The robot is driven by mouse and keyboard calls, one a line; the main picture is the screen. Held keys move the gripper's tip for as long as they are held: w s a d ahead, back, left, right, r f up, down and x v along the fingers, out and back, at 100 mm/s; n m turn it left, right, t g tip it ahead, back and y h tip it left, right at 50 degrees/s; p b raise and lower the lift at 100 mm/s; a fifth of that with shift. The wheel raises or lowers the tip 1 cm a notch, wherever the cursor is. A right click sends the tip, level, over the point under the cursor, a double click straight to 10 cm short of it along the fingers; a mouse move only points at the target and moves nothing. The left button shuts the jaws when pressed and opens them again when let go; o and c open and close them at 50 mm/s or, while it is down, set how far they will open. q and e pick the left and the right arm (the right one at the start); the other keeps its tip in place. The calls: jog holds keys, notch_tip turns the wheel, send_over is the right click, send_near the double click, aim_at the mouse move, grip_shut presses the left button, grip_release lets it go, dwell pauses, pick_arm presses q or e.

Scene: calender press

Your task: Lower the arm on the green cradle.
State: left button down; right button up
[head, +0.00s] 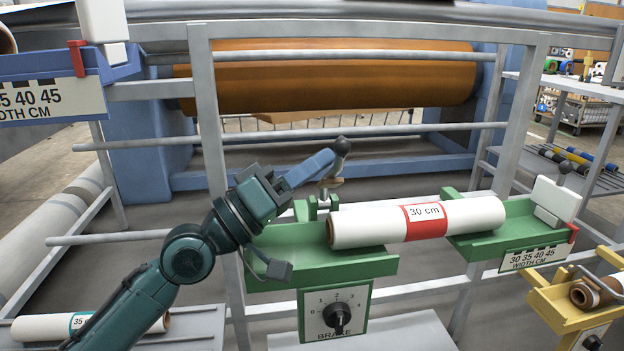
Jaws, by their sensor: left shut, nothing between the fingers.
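The green cradle (362,265) stands right of centre with a white 30 cm roll (465,216) lying across its two supports. A dark ball knob (341,146) tops a short grey stem at the cradle's back left, near small green posts (312,209). This looks like the cradle's arm, standing up; its lower part is partly hidden. My left gripper (326,160) is shut and empty. Its blue fingers point up and right, with their tips at the knob. I cannot tell whether they touch it. My right gripper is not in view.
A brake dial (337,316) hangs on the cradle's front. A white block (556,201) with a knob stands at its right end. A blue cradle (70,62) is at upper left, a yellow one (552,298) at lower right. Grey rails (205,130) and an orange roller (330,78) lie behind.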

pick_arm(q)
jog(key=shift+s+d+f+b, duration=0.2)
jog(key=shift+s+f+b, duration=0.3)
jog(key=shift+s+f, duration=0.35)
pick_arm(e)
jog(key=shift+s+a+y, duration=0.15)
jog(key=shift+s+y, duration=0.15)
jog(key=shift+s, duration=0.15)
pick_arm(q)
jog(key=shift+s, duration=0.15)
jog(key=shift+r, duration=0.15)
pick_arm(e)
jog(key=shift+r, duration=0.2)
